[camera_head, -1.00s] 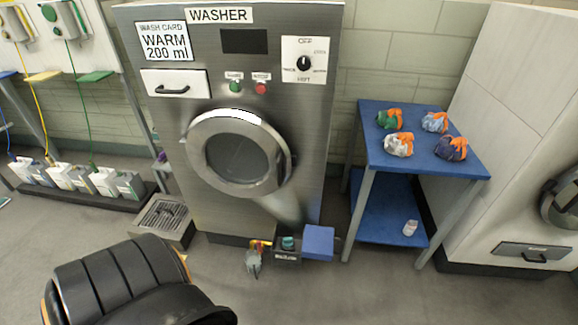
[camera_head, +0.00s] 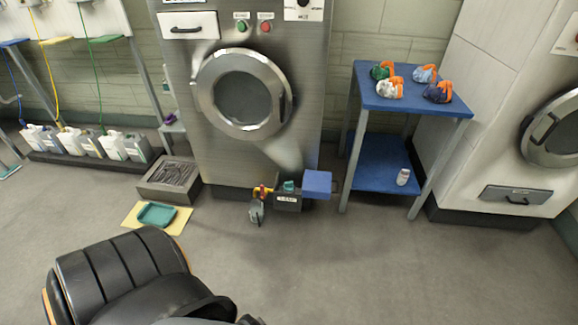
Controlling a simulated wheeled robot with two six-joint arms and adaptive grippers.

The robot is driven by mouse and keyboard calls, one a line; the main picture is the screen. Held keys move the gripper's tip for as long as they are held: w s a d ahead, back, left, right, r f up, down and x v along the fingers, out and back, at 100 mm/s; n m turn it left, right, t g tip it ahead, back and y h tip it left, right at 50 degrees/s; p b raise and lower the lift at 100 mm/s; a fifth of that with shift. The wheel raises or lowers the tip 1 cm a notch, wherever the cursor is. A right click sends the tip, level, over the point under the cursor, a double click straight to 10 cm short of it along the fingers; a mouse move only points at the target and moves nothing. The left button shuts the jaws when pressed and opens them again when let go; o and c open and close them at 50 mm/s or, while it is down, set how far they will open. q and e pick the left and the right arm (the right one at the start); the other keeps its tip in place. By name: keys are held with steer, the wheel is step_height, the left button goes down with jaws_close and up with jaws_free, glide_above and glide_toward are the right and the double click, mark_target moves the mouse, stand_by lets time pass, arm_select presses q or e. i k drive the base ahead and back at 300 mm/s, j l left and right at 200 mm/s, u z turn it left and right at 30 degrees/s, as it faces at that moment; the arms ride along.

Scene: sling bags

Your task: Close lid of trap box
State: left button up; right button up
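The trap box appears to be the small dark box (camera_head: 289,202) with a white label, low at the front of the washer. The label is too small to read. A blue flap (camera_head: 317,184), apparently its lid, stands out to the right of the box, so the box looks open. Something teal (camera_head: 290,186) shows at its top. Neither of my grippers is in view. Only a large black part of my own body fills the lower left.
A red and yellow fitting with a grey end (camera_head: 257,212) is just left of the box. A floor grate (camera_head: 170,175) and a teal tray (camera_head: 157,214) lie further left. A blue table (camera_head: 382,152) stands right. The floor in front is clear.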

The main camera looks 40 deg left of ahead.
mark_target(317, 184)
steer(key=i+l, duration=0.15)
steer(key=l, duration=0.2)
steer(key=i+l, duration=0.2)
steer(key=l, duration=0.2)
steer(key=i+l, duration=0.15)
steer(key=l, duration=0.2)
steer(key=i+l, duration=0.2)
steer(key=l, duration=0.15)
steer(key=l+u, duration=0.1)
steer(key=u, duration=1.5)
